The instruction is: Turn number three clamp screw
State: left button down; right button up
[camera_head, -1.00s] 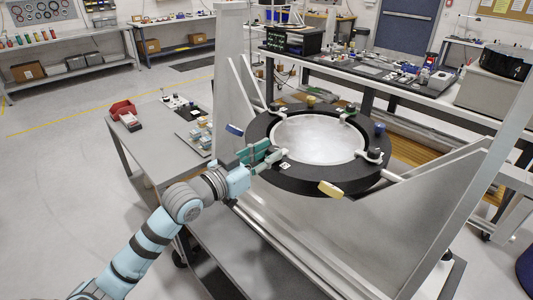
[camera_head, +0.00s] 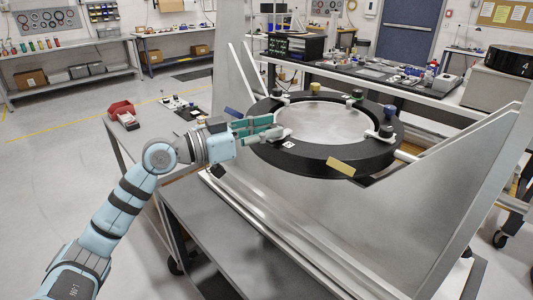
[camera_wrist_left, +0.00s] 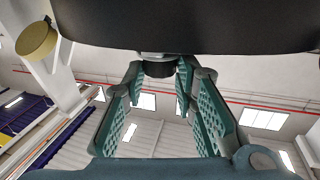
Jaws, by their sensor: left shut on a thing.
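The mirror fixture's black ring (camera_head: 325,168) holds a pale round mirror (camera_head: 322,122). My left gripper (camera_head: 268,129) reaches in from the left at the ring's left edge. In the left wrist view, its green fingers (camera_wrist_left: 162,75) are shut on a black clamp screw (camera_wrist_left: 160,69) under the dark ring. I cannot read any number on it. My right gripper is out of view.
Slanted metal plates (camera_head: 390,235) of the stand carry the ring. A grey cart top (camera_head: 225,225) lies below my left arm.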

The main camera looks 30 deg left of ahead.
pick_arm(q)
jog(key=shift+w+a+f+m+g+h+b, duration=0.15)
jog(key=shift+f+m+g+h+b, duration=0.1)
jog(key=shift+m+g+h+b, duration=0.55)
jog(key=shift+r+m+g+h+b, duration=0.1)
jog(key=shift+m+g+h+b, duration=0.5)
jog(key=shift+h, duration=0.3)
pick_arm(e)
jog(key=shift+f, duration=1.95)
pick_arm(q)
jog(key=c, duration=1.6)
grip_release()
jog(key=o, duration=0.3)
jog(key=shift+w, duration=0.2)
